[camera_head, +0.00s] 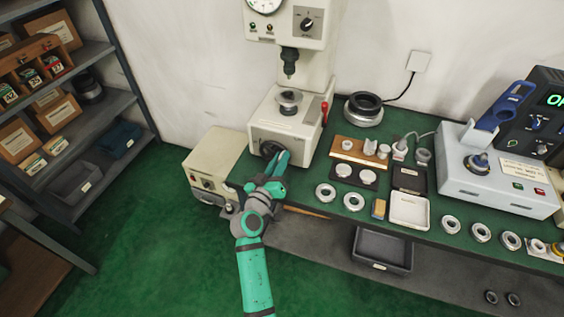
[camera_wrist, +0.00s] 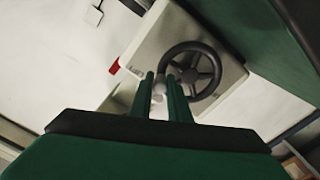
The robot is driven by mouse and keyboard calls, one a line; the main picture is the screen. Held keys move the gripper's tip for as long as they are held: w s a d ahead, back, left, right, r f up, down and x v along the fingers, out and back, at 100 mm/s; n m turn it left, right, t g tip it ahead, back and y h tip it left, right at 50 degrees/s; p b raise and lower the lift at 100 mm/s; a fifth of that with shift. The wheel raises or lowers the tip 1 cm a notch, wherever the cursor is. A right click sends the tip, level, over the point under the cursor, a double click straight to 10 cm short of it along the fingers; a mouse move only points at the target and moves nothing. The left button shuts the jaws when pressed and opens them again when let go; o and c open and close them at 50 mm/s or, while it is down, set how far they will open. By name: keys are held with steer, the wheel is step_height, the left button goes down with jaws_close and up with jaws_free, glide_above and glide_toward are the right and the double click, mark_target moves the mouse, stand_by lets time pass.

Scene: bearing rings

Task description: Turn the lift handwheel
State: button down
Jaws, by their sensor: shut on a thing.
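The lift handwheel (camera_wrist: 209,78) is a dark spoked wheel on the front of the cream press (camera_head: 283,121). In the head view the wheel (camera_head: 269,149) is partly hidden by my gripper. My gripper (camera_head: 281,158) reaches up to the front of the press from below. In the wrist view my gripper's fingers (camera_wrist: 164,80) are close together at the left side of the wheel, over a small pale knob (camera_wrist: 158,90). They appear shut on this knob; the exact contact is partly hidden by the fingers.
A cream box (camera_head: 213,168) stands left of the press. A red lever (camera_head: 324,110) is on the press's right side. Rings and trays, such as a white tray (camera_head: 409,210), lie on the green bench to the right. A grey shelf (camera_head: 122,62) stands at the far left.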

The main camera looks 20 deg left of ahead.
mark_target(275, 145)
steer(key=n, duration=0.1)
steer(key=a+r+n, duration=0.1)
steer(key=n, duration=0.2)
steer(key=shift+a+r+n, duration=0.15)
steer(key=shift+a+n, duration=0.15)
steer(key=shift+n, duration=0.1)
steer(key=shift+a+r+n, duration=0.15)
steer(key=shift+a+n, duration=0.35)
steer(key=shift+n, duration=0.65)
steer(key=shift+a+r+n, duration=0.15)
steer(key=shift+a+n, duration=0.35)
steer(key=shift+n, duration=0.65)
steer(key=c, duration=1.7)
jaws_free()
steer(key=shift+o, duration=0.2)
steer(key=s, duration=1.1)
steer(key=shift+f, duration=0.15)
